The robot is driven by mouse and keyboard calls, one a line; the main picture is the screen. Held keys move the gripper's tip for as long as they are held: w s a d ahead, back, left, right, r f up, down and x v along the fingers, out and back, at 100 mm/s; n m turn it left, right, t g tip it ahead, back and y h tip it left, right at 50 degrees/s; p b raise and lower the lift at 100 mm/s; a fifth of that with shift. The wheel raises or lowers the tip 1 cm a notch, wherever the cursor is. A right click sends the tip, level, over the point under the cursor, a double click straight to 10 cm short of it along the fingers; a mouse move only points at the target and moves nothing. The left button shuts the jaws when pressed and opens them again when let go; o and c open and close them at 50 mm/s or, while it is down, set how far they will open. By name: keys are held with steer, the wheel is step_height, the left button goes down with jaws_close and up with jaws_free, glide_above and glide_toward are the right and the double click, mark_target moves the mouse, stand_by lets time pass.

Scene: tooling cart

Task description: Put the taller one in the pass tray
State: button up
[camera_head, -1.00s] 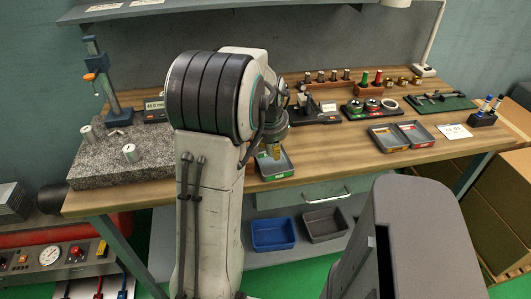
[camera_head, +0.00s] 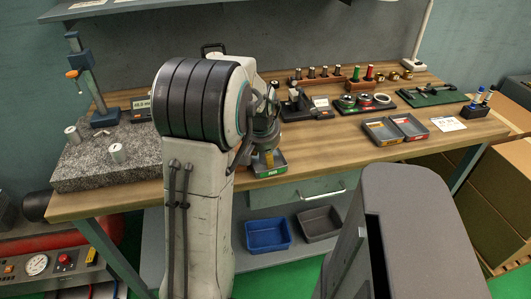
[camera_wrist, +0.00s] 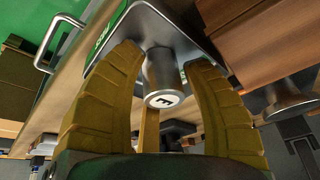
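The pass tray (camera_head: 279,167), grey with a green label, sits at the front edge of the bench; the wrist view shows its metal rim (camera_wrist: 189,42) and green label. A steel cylinder (camera_wrist: 160,72) with a white, lettered end stands over the tray's floor in the wrist view. My gripper (camera_wrist: 163,65) is around it, its yellow fingers spread with narrow gaps beside the cylinder. In the head view my gripper (camera_head: 265,158) is low over the tray and the cylinder is hidden. Two more steel cylinders (camera_head: 73,134) (camera_head: 117,153) are on the granite plate.
The granite plate (camera_head: 80,178) fills the bench's left end, with a height stand (camera_head: 86,75) behind. Two small trays (camera_head: 382,131) (camera_head: 410,126) stand right of the pass tray. Gauges and plugs line the back. Bare wood lies between the pass tray and those trays.

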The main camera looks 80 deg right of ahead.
steer(key=shift+r, duration=0.55)
steer(key=v, duration=1.1)
steer(key=shift+a, duration=0.2)
steer(key=w+a+f+n+t+y, duration=0.1)
steer(key=w+a+n, duration=0.3)
steer(key=w+a, duration=0.6)
steer(key=w+a+n+t, duration=0.2)
steer(key=w+a+n, duration=0.3)
steer(key=w+a, duration=0.5)
steer(key=a+f+n+y, duration=0.1)
steer(key=a+n, duration=0.4)
steer(key=a, duration=0.5)
steer(key=a+f+n+y, duration=0.2)
steer(key=a+f+n, duration=0.2)
steer(key=a, duration=0.7)
steer(key=shift+w+n, duration=0.3)
steer(key=shift+n, duration=0.2)
steer(key=shift+f, duration=0.1)
